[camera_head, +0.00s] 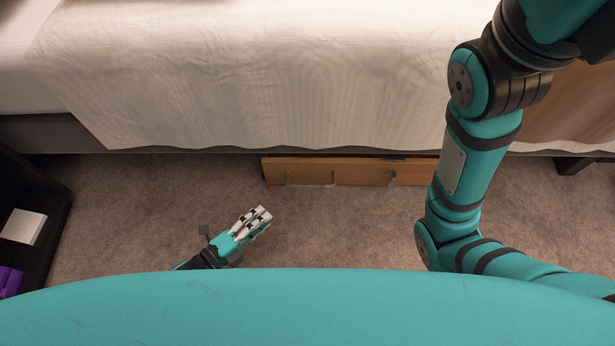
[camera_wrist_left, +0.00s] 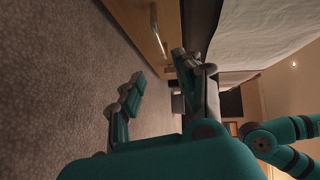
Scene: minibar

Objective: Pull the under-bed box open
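The under-bed box (camera_head: 350,171) has a wooden front with two thin metal handles (camera_head: 311,184), (camera_head: 391,178). Only its front shows, below the bed's edge; the rest is hidden under the bed. In the left wrist view the wooden front (camera_wrist_left: 139,22) runs along the top, with a handle (camera_wrist_left: 157,40) on it. My left gripper (camera_head: 263,216) is over the carpet, in front of the box's left end and apart from it. The left wrist view shows its fingers (camera_wrist_left: 158,88) spread, with nothing between them. My right arm crosses at the right; its gripper is out of view.
The bed (camera_head: 250,75) with a white cover overhangs the box. A dark shelf unit (camera_head: 40,215) with a white item (camera_head: 23,227) and purple items (camera_head: 9,281) stands at the left. A dark bed leg (camera_head: 574,165) is at the right. Carpet (camera_head: 330,225) before the box is clear.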

